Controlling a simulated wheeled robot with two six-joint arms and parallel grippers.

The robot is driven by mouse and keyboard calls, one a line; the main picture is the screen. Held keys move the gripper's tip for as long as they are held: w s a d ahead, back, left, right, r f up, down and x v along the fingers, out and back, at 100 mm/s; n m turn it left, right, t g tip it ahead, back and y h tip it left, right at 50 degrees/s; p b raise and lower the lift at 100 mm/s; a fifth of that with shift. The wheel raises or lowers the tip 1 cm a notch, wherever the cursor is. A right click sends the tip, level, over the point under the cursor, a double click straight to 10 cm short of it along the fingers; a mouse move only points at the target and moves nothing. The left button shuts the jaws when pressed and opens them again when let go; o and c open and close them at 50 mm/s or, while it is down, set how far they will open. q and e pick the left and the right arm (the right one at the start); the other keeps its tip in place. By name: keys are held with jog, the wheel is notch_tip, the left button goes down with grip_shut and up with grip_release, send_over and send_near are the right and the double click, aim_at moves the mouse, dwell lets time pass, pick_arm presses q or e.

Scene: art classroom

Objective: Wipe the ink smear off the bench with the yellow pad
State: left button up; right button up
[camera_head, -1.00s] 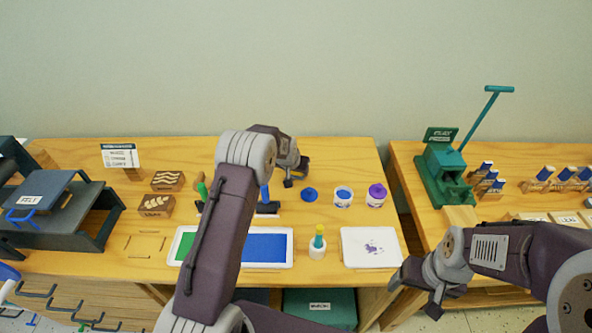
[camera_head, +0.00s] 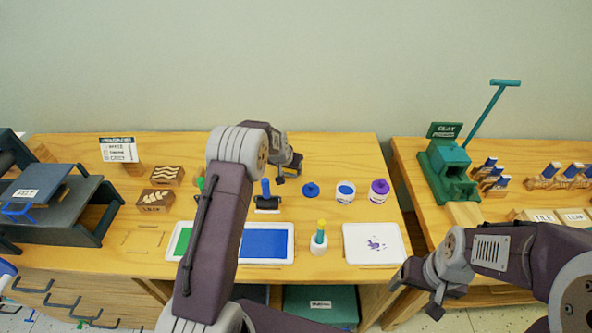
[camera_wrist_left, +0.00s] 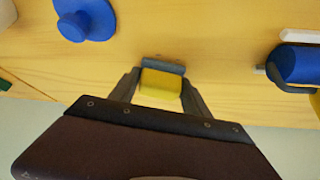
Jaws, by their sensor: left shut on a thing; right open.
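The ink smear (camera_head: 375,244) is a purple splotch on a white board (camera_head: 355,257) at the front right of the bench. My left gripper (camera_head: 290,171) is over the back of the bench, left of the blue lid. In the left wrist view it is shut on the yellow pad (camera_wrist_left: 161,84), with a grey strip at the pad's far edge. The pad is hidden in the head view, and I cannot tell its height above the wood. My right gripper (camera_head: 418,296) is open and empty, low in front of the bench's right end.
A blue lid (camera_head: 311,190), an ink jar (camera_head: 345,192) and a purple-lidded jar (camera_head: 380,191) stand behind the board. A white cup (camera_head: 319,248) with a yellow-topped tool is left of it. A blue-handled roller (camera_head: 266,203) stands behind the green-and-blue ink tray (camera_head: 266,262).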

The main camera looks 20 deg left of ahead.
pick_arm(q)
jog(key=shift+s+a, duration=0.1)
jog(key=shift+a, duration=0.25)
jog(key=shift+a+f+b, duration=0.2)
jog(key=shift+a+b, duration=0.05)
jog(key=shift+b, duration=0.25)
jog(key=shift+s+a+f+b, duration=0.1)
jog(key=shift+s+a+b, duration=0.1)
jog(key=shift+a+b, duration=0.3)
jog(key=shift+s+a+f+b, duration=0.1)
jog(key=shift+s+a+b, duration=0.05)
jog(key=shift+a+b, duration=0.3)
jog(key=shift+s+a+r, duration=0.15)
jog(key=shift+a, duration=0.25)
jog(key=shift+r, duration=0.2)
jog(key=shift+w+d+r+p, duration=0.1)
jog(key=shift+w+d+p, duration=0.05)
jog(key=shift+d+p, duration=0.45)
jog(key=shift+w+d+p, duration=0.15)
jog(key=shift+d+p, duration=0.3)
jog(key=shift+d, duration=0.2)
jog(key=shift+w+d+f, duration=0.15)
jog(key=shift+d+f, duration=0.05)
jog(key=shift+d, duration=0.2)
